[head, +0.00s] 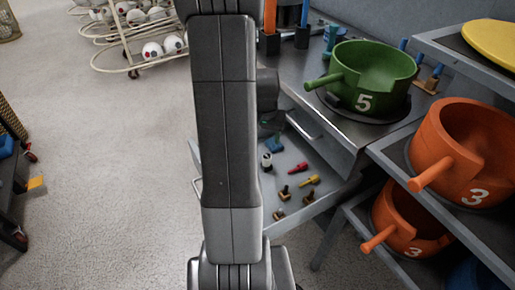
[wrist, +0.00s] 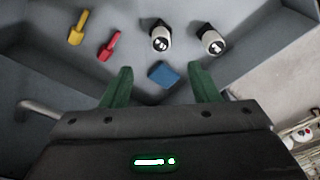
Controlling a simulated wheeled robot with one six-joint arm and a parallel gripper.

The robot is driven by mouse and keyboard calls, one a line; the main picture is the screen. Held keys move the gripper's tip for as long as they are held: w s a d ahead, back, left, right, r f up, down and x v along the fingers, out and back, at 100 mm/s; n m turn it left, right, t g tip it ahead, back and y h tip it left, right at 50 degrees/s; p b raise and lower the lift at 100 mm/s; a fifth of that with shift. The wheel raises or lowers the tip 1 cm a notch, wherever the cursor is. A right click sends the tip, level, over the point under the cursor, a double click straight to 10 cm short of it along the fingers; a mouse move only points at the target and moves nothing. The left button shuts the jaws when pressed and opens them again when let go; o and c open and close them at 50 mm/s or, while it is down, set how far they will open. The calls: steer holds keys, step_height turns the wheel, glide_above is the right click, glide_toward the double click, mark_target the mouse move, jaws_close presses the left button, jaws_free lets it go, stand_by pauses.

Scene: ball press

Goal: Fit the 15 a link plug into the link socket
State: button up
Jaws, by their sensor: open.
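My gripper (wrist: 160,72) is open, its two green fingers spread over the drawer. A small blue block (wrist: 164,75) lies between and below the fingertips, and nothing is held. A red piece (wrist: 109,46) and a yellow piece (wrist: 78,27) with narrow stems lie to the left. Two black-and-white round pieces (wrist: 161,37) lie beyond the blue block. No 15 a marking is readable, so I cannot tell which piece is the link plug. I cannot make out the link socket. In the head view my arm partly hides the gripper and the blue block (head: 277,144).
The open grey drawer (head: 325,206) also holds several brown pieces (head: 285,192). Above it a green pot marked 5 (head: 365,100) stands on the bench. Orange pots marked 3 (head: 460,150) sit on shelves at right. A ball rack (head: 135,50) stands back left.

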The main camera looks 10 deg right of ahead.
glide_above(267, 156)
steer(key=f, duration=0.4)
steer(key=f+b, duration=0.1)
steer(key=f, duration=0.2)
steer(key=shift+s+a+f, duration=0.1)
steer(key=shift+s+a, duration=0.2)
steer(key=shift+s, duration=0.1)
steer(key=shift+w+d+f, duration=0.1)
steer(key=shift+w+f, duration=0.05)
steer(key=shift+f, duration=0.95)
steer(key=shift+w+d+f, duration=0.1)
steer(key=shift+f, duration=1)
steer(key=shift+w+d+f, duration=0.1)
steer(key=shift+w+f, duration=0.05)
steer(key=shift+f, duration=0.95)
steer(key=c, duration=1)
